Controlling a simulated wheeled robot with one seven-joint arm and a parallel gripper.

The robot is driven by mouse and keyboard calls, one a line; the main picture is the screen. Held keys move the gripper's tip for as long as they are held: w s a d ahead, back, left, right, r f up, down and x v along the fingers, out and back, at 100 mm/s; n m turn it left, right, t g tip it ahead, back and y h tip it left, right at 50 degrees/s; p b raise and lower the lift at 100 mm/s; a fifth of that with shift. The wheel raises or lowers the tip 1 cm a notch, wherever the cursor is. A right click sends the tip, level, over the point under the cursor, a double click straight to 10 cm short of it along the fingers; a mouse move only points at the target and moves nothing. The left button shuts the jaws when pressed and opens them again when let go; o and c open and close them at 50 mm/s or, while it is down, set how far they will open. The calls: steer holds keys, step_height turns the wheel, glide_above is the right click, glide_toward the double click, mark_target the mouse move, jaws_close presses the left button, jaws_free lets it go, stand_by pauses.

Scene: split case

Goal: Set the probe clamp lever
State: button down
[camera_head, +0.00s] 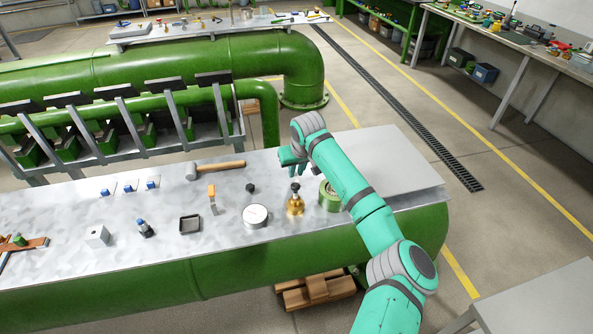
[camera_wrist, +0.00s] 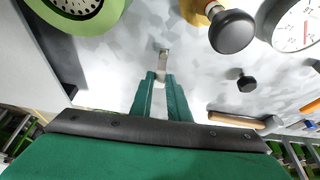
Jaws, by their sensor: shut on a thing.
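A small flat metal strip (camera_wrist: 164,58), possibly the probe clamp lever, stands out from between my fingertips in the wrist view. My gripper (camera_wrist: 161,78) is shut on its near end. In the head view my gripper (camera_head: 297,172) is low over the metal bench top, behind the brass fitting and left of the green ring. The strip is hidden there by my gripper and arm. I cannot tell from these views how the strip is mounted or which way it is set.
Close by are a brass fitting with a black knob (camera_head: 295,204), a green ring (camera_head: 330,196), a round gauge (camera_head: 255,216), a small black knob (camera_head: 251,188) and a mallet (camera_head: 216,170). The bench top (camera_head: 385,165) to the right is clear.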

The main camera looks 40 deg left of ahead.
steer(key=n, duration=0.1)
steer(key=n+g, duration=0.1)
steer(key=n, duration=0.1)
steer(key=s+n, duration=0.1)
steer(key=shift+a+n+g+y, duration=0.3)
steer(key=shift+n+y, duration=0.1)
steer(key=n, duration=0.1)
steer(key=n+g, duration=0.1)
steer(key=n, duration=0.1)
steer(key=shift+s+n, duration=0.3)
steer(key=shift+s, duration=0.05)
steer(key=n+g, duration=0.1)
steer(key=n, duration=0.1)
steer(key=s+n+g, duration=0.1)
steer(key=n, duration=0.2)
steer(key=shift+d+g+h, duration=0.15)
steer(key=shift+g+h, duration=0.15)
steer(key=shift+s+d+n+g+h, duration=0.15)
steer(key=shift+n+g+h, duration=0.1)
steer(key=shift+n, duration=0.7)
steer(key=shift+s+d+n+g+h, duration=0.15)
steer(key=shift+n+h, duration=0.1)
steer(key=shift+n, duration=0.7)
steer(key=c, duration=1.7)
jaws_free()
steer(key=v, duration=1)
steer(key=shift+w+d+r, duration=0.1)
steer(key=shift+w+r, duration=0.1)
steer(key=shift+r, duration=0.15)
